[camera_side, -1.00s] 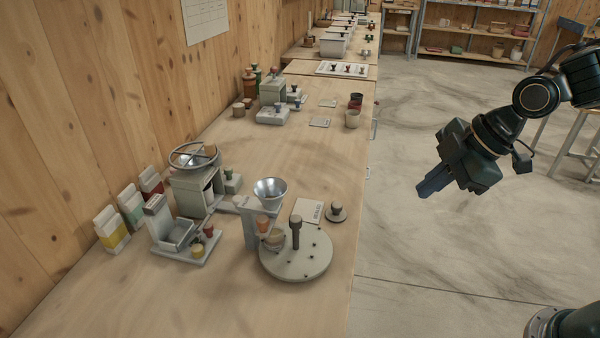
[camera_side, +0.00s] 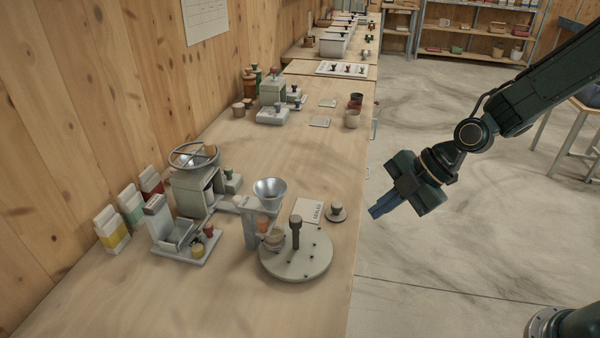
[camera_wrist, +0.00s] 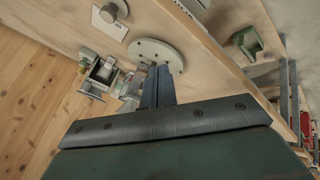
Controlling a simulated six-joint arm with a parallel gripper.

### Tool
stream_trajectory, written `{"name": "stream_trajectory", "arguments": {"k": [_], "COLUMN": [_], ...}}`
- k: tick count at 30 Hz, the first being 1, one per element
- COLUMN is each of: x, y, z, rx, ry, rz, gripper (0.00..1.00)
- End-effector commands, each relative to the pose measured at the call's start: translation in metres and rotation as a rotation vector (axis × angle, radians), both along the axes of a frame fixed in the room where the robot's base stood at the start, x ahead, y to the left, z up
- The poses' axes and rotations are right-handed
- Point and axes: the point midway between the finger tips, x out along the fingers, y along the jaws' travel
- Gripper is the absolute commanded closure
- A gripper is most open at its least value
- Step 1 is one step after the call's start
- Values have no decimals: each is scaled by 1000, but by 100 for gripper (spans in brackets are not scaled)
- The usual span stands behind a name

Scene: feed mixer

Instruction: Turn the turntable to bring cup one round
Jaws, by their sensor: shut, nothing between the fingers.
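The round grey turntable (camera_side: 310,263) lies on the bench near its right edge, with a dark upright post with a knob (camera_side: 296,232) on it and several small pegs on its top. A tan cup (camera_side: 274,240) stands at its left back, by the funnel stand; I cannot tell whether it is cup one. My gripper (camera_side: 374,213) is shut and empty, up and to the right of the turntable, beyond the bench edge. In the wrist view the turntable (camera_wrist: 160,52) shows past my fingertips (camera_wrist: 158,68), apart from them.
A funnel (camera_side: 270,190) on a stand (camera_side: 250,222) rises at the turntable's left back. A white card (camera_side: 309,210) and a small knobbed disc (camera_side: 337,213) lie behind it. A hand-wheel machine (camera_side: 192,180) and cartons (camera_side: 112,230) stand left. The bench front is clear.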

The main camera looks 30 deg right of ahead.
Motion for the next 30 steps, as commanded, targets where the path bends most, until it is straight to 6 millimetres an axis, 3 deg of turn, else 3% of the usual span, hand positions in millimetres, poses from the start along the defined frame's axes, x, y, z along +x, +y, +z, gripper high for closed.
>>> {"name": "stream_trajectory", "arguments": {"k": [11,30], "x": [8,34], "y": [12,45], "z": [-20,-76], "rx": [0,0], "ry": [4,4], "rz": [1,1], "gripper": [100,100]}}
